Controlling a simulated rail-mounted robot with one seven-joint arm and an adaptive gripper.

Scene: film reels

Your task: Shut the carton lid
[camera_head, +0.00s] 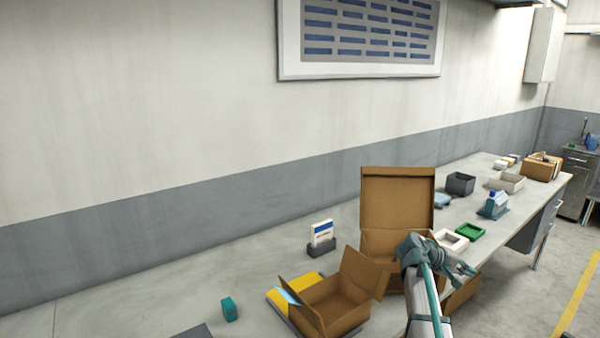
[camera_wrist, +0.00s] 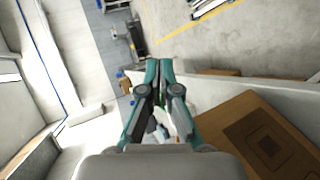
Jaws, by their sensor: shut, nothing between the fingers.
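A brown carton (camera_head: 377,243) stands open on the bench in the head view. Its lid (camera_head: 398,200) stands upright at the back. My gripper (camera_head: 468,270) is just right of the carton in that view, and my arm hides part of the carton's front. In the wrist view my gripper (camera_wrist: 159,68) has its fingers together and empty. A brown panel with a darker square pattern (camera_wrist: 270,135) lies to its right there, apart from the fingertips; it seems to be part of the carton.
A smaller open carton with raised flaps (camera_head: 335,302) sits in front of the big one, beside a yellow item (camera_head: 288,297). A white tray (camera_head: 452,240), a green tray (camera_head: 470,232) and a dark grey bin (camera_head: 460,184) stand to the right. The wall is behind.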

